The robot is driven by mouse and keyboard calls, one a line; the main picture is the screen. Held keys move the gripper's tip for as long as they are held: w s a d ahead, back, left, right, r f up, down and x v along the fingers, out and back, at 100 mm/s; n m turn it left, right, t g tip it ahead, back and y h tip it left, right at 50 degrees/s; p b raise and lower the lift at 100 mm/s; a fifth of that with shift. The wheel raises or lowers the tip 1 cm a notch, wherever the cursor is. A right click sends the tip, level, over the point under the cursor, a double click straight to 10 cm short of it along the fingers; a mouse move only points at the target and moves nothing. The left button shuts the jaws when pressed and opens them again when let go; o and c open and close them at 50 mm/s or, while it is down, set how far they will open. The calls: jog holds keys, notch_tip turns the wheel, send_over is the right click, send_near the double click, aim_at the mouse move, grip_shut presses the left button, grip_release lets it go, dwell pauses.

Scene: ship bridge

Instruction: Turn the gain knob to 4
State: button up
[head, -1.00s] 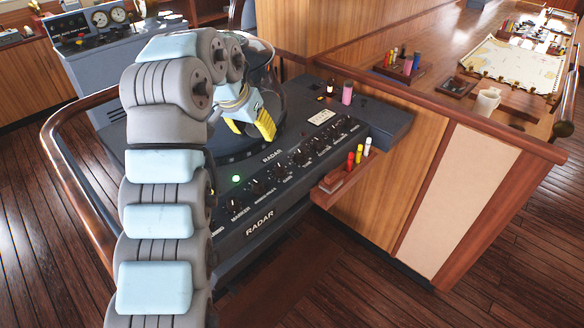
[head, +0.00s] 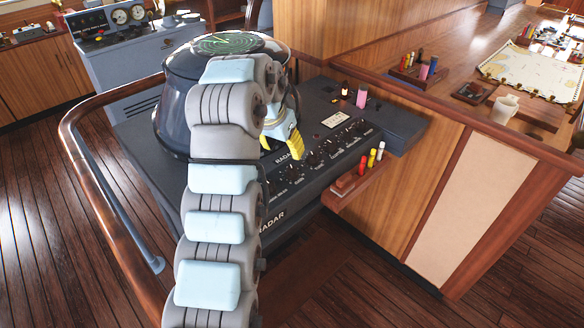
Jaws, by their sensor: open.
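The radar console's sloping front panel (head: 325,160) carries a row of several dark knobs, including one near the middle (head: 313,159). The labels under the knobs are too small to read, so I cannot tell which is the gain knob or where it points. My gripper (head: 281,148), with yellow fingertips, is open and empty. It hangs over the upper edge of the panel, near the "RADAR" lettering and behind the knob row. It appears apart from the knobs. My arm hides the left part of the panel and the knobs there.
The round radar scope (head: 222,45) stands behind my arm. A pink cylinder (head: 362,97) and a small bottle (head: 345,88) stand on the console's back right. A wooden marker holder (head: 350,181) juts from the front. A wooden rail (head: 85,125) curves round the left. A mug (head: 505,106) sits on the right counter.

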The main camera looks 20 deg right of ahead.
aim_at(292, 169)
jog(key=shift+p+x, duration=1.05)
jog(key=shift+x, duration=4.65)
grip_shut()
